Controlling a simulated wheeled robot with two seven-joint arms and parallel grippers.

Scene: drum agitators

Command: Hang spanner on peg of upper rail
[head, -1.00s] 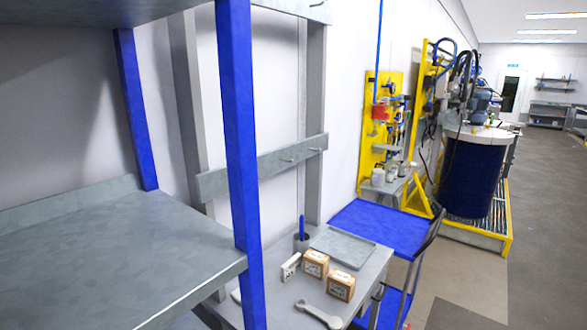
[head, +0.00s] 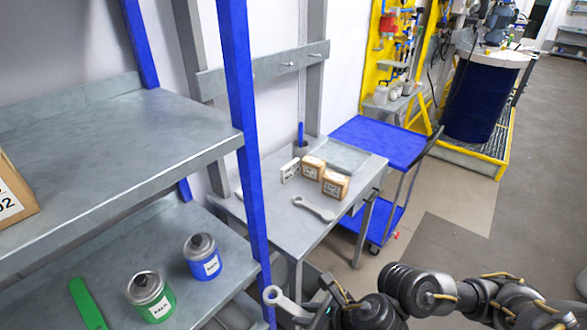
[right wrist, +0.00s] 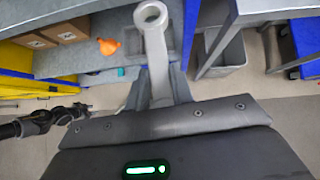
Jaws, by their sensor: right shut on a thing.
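A grey spanner (head: 280,299) is in my right gripper (head: 308,312), low in the head view. Its ring end points up and left. In the right wrist view the spanner (right wrist: 154,40) stands out between the shut fingers (right wrist: 160,92), ring end away from me. A second grey spanner (head: 313,209) lies on the small table. A grey wall rail (head: 240,74) with short pegs (head: 287,64) runs behind that table, well above and beyond my right gripper. The higher rail is outside the head view now.
The small table (head: 255,205) holds two cardboard boxes (head: 335,184), a white block, a tray and a cup with a blue item. A blue-posted shelf (head: 240,110) with paint cans (head: 202,257) stands at left. A blue cart (head: 385,142) stands beyond.

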